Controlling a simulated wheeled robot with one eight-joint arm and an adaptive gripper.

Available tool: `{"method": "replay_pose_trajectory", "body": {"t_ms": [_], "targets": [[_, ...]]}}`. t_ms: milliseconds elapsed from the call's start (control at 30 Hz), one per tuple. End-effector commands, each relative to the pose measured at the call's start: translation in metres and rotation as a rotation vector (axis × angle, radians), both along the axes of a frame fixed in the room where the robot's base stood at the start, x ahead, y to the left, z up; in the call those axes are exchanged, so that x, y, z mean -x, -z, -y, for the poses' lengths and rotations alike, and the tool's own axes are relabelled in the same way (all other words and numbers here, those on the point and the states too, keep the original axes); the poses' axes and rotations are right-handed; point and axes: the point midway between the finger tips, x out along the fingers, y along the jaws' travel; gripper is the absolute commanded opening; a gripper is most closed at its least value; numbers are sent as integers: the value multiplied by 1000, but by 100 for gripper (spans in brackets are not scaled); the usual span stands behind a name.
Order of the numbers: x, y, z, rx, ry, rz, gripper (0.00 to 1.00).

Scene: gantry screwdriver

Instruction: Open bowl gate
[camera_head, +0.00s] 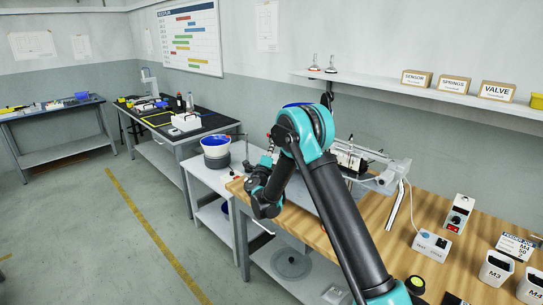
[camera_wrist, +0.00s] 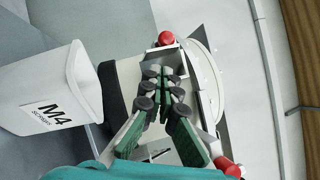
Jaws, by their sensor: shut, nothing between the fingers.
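In the wrist view my gripper (camera_wrist: 165,76) is shut and empty, its dark fingertips together in front of a pale rounded body with a white curved rim (camera_wrist: 207,75). This may be the bowl, but I cannot be sure. A red knob (camera_wrist: 166,39) is just above the fingertips, and a second red knob (camera_wrist: 228,166) is at lower right. Whether the fingers touch anything is unclear. I cannot make out the gate itself. In the head view a white bowl with a blue inside (camera_head: 215,146) stands on a grey round base. My gripper cannot be made out clearly there.
A white bin marked M4 (camera_wrist: 50,100) stands close on the left in the wrist view. In the head view, the wooden bench (camera_head: 395,240) carries a metal fixture (camera_head: 380,178), a small control box (camera_head: 458,213) and white bins (camera_head: 496,268). The floor at left is clear.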

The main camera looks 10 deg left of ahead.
Motion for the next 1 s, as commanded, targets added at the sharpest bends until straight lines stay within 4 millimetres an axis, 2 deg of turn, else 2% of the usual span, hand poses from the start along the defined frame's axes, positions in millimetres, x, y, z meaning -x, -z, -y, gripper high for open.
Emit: {"method": "replay_pose_trajectory", "body": {"t_ms": [200, 667, 900, 1000], "targets": [[-15, -10, -13, 0, -1, 0, 0], [-18, -12, -17, 0, -1, 0, 0], [-37, -11, -41, 1, -2, 0, 0], [-40, -11, -45, 0, -1, 0, 0]]}}
